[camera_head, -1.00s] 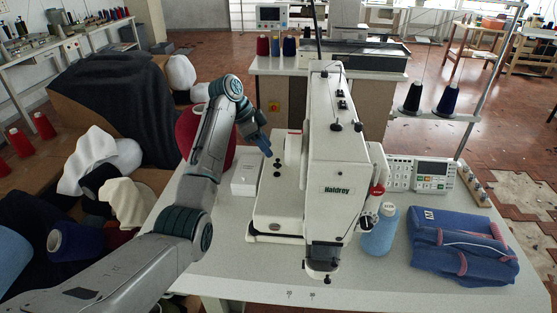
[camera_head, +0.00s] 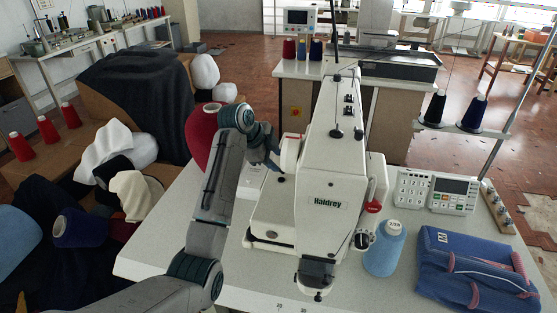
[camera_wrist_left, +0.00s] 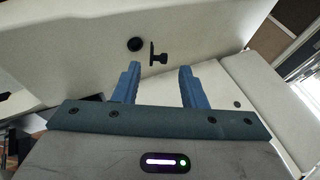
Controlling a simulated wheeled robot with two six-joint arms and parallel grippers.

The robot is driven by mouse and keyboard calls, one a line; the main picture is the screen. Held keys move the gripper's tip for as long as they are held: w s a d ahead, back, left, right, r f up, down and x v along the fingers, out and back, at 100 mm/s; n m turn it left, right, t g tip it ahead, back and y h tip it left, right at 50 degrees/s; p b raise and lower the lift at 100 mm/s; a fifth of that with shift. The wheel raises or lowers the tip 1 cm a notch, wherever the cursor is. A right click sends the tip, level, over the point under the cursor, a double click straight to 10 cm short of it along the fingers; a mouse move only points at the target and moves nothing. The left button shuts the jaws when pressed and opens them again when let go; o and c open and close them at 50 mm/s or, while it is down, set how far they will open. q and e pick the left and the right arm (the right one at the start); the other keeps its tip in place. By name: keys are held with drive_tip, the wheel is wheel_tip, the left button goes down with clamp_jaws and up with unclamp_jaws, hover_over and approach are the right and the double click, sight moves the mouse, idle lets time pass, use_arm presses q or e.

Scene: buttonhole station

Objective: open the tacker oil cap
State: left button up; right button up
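The white tacker (camera_head: 330,190), marked Haldrey, stands on the pale table. In the left wrist view its pale body (camera_wrist_left: 80,55) bears a black round piece (camera_wrist_left: 135,44) and a black T-shaped piece (camera_wrist_left: 157,54); I cannot tell for sure which is the oil cap. My left gripper (camera_wrist_left: 160,82) is open, its two blue fingers apart with nothing between them. My right gripper is not in view.
A light-blue thread cone (camera_head: 385,248), a keypad panel (camera_head: 437,190) and a blue folded bag (camera_head: 475,268) are right of the tacker. A white box (camera_head: 250,182) is close beside my left arm. A red cone (camera_head: 202,135) and cloth heaps (camera_head: 130,90) lie left.

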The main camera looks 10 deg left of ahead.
use_arm(q)
drive_tip(key=shift+x, duration=1)
drive_tip(key=shift+w+f, duration=0.2)
drive_tip(key=shift+f, duration=0.15)
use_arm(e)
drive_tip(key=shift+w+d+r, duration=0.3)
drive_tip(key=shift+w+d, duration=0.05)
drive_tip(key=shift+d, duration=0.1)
